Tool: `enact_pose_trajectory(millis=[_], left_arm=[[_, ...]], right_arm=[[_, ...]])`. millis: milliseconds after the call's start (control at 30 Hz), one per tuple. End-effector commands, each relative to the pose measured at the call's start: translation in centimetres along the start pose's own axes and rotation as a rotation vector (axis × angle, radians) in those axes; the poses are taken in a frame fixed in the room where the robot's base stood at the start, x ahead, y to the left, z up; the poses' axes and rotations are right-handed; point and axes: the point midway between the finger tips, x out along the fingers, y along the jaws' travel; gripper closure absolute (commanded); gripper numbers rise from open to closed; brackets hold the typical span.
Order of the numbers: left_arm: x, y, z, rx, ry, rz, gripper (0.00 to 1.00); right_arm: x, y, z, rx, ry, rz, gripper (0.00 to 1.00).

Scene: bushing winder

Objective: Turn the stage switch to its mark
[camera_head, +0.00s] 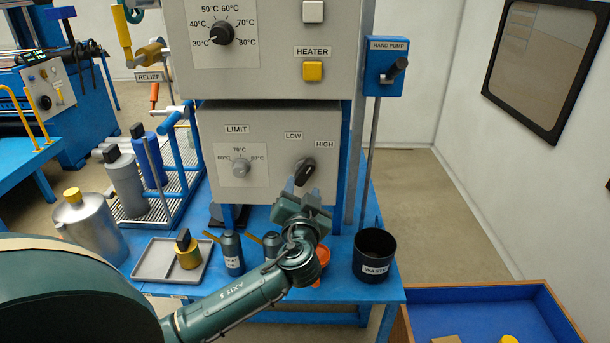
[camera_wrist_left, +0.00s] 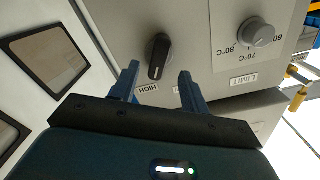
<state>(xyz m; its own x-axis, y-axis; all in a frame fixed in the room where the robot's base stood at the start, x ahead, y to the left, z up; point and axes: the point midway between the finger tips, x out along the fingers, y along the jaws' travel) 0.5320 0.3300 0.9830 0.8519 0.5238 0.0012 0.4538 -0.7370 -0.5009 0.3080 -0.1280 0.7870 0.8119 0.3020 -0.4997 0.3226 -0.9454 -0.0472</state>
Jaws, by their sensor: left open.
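The stage switch (camera_head: 305,170) is a black knob on the grey lower panel, under the LOW label (camera_head: 293,135) and the HIGH label (camera_head: 325,142). Its pointer end with a white mark leans up and right, toward HIGH. My left gripper (camera_head: 302,189) is open just below and in front of the switch. In the left wrist view, seen upside down, the knob (camera_wrist_left: 158,56) shows between the two fingers of the gripper (camera_wrist_left: 159,72). The fingers are spread and do not visibly touch it. My right gripper is not in view.
A LIMIT dial (camera_head: 240,167) sits left of the switch. Below, the blue bench holds a grey tray (camera_head: 150,262), dark bottles (camera_head: 232,252) and a black WASTE bin (camera_head: 374,252). The hand pump (camera_head: 387,66) and its post stand to the right.

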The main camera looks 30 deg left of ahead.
Motion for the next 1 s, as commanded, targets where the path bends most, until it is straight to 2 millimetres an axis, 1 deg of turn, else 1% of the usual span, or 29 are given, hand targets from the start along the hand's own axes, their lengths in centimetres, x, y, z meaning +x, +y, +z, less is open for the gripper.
enact_pose_trajectory(millis=[33, 100, 200, 300, 467, 700, 1000], left_arm=[[1.1, -0.1, -0.2, 0.002, 0.001, -0.002, 0.55], [2.4, -0.1, -0.2, 0.003, 0.001, -0.002, 0.55], [3.8, -0.1, -0.1, 0.001, 0.000, -0.001, 0.55], [4.8, 0.0, -0.1, 0.000, 0.000, 0.001, 0.55], [5.4, 0.1, 0.0, 0.000, -0.001, 0.002, 0.55], [5.5, 0.1, 0.1, 0.000, -0.001, 0.002, 0.55], [5.4, 0.1, 0.1, -0.001, -0.001, 0.002, 0.79]], right_arm=[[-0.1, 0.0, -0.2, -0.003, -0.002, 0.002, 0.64], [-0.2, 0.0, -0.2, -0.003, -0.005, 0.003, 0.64], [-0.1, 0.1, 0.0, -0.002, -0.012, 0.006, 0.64], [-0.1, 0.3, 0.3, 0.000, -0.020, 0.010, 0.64], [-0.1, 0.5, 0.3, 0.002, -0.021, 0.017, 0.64], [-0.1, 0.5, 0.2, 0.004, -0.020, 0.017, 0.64], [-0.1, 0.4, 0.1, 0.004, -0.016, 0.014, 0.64]])
